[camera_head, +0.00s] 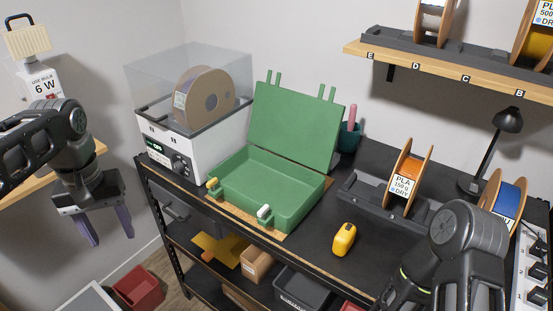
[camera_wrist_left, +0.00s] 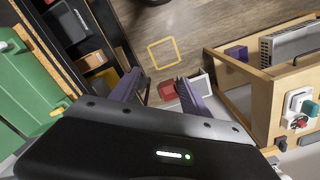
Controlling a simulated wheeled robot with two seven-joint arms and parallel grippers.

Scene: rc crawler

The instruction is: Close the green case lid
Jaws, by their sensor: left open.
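The green case (camera_head: 268,190) stands on the bench with its lid (camera_head: 295,128) raised and leaning back. The case is empty inside, and a yellow latch and a white latch show at its front. Part of the green case (camera_wrist_left: 25,85) also shows at the left edge of the left wrist view. My left gripper (camera_head: 110,238) is open and empty, pointing down to the left of the bench, apart from the case. Its purple fingers (camera_wrist_left: 160,92) show in the left wrist view with nothing between them. My right arm is at the lower right of the head view; its fingertips are not visible.
A white dryer box (camera_head: 192,143) with a spool under a clear cover stands left of the case. A yellow object (camera_head: 344,239) lies right of the case. A spool rack, a desk lamp (camera_head: 507,122) and a teal cup (camera_head: 349,137) stand behind and to the right.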

